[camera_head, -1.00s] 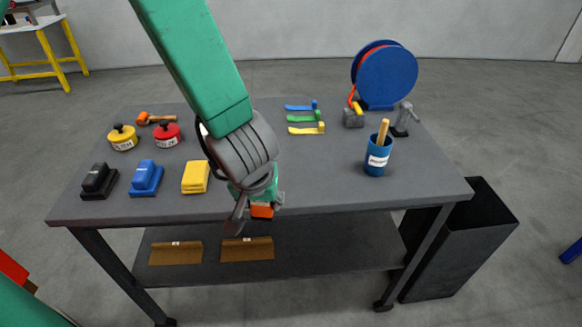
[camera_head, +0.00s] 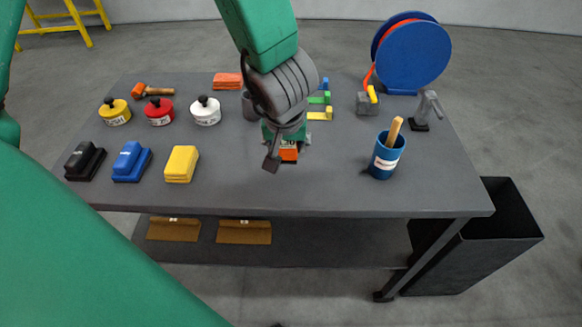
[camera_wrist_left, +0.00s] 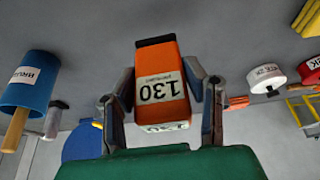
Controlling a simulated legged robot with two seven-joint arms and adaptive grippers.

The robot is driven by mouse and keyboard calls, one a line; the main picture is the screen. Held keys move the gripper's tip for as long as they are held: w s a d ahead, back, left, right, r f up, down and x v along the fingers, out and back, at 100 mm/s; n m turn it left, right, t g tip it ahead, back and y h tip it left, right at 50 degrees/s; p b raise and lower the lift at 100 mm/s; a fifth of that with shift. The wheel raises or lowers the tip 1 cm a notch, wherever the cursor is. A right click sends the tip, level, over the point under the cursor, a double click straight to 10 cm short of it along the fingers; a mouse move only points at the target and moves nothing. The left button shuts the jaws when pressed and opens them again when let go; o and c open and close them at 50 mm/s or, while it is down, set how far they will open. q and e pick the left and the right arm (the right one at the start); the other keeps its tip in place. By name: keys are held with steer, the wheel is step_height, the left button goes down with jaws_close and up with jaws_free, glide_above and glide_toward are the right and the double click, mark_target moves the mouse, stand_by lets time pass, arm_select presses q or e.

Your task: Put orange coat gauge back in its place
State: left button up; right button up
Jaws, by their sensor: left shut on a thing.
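The orange coat gauge (camera_head: 288,155) is a small orange block. In the left wrist view it shows as an orange block (camera_wrist_left: 150,52) with a dark end and a white label reading 130, upside down in the picture. My left gripper (camera_head: 284,148) is shut on it, with a finger on each side. In the head view the gripper holds it over the middle of the grey table (camera_head: 235,190), partly hidden by the gripper. I cannot tell the exact height above the table. My right gripper is not in view.
Yellow, red and white pots (camera_head: 206,111) and black, blue and yellow blocks (camera_head: 182,164) stand on the left. Coloured small tools (camera_head: 320,115) lie behind the gripper. A blue cup (camera_head: 386,160), a blue reel (camera_head: 413,57) and a grey stand (camera_head: 419,120) are on the right.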

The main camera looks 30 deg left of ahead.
mark_target(284, 163)
arm_select(q)
step_height(284, 163, down, 2)
steer(key=shift+s+d+f+b, duration=0.1)
steer(key=shift+d+f+b, duration=0.05)
steer(key=shift+f+b, duration=0.15)
steer(key=shift+a+f, duration=0.2)
steer(key=shift+f, duration=0.1)
steer(key=f+b, duration=0.1)
steer(key=a+f+b, duration=0.1)
steer(key=f, duration=0.1)
steer(key=shift+f, duration=0.25)
steer(key=shift+a, duration=0.15)
steer(key=shift+d+r, duration=0.1)
steer(key=shift+d, duration=0.4)
steer(key=o, duration=1.3)
steer(key=shift+d, duration=0.2)
steer(key=shift+c, duration=0.2)
steer(key=shift+a, duration=0.35)
steer(key=shift+r, duration=0.2)
steer(key=p+v, duration=0.5)
steer(key=v, duration=0.6)
steer(key=shift+r, duration=0.25)
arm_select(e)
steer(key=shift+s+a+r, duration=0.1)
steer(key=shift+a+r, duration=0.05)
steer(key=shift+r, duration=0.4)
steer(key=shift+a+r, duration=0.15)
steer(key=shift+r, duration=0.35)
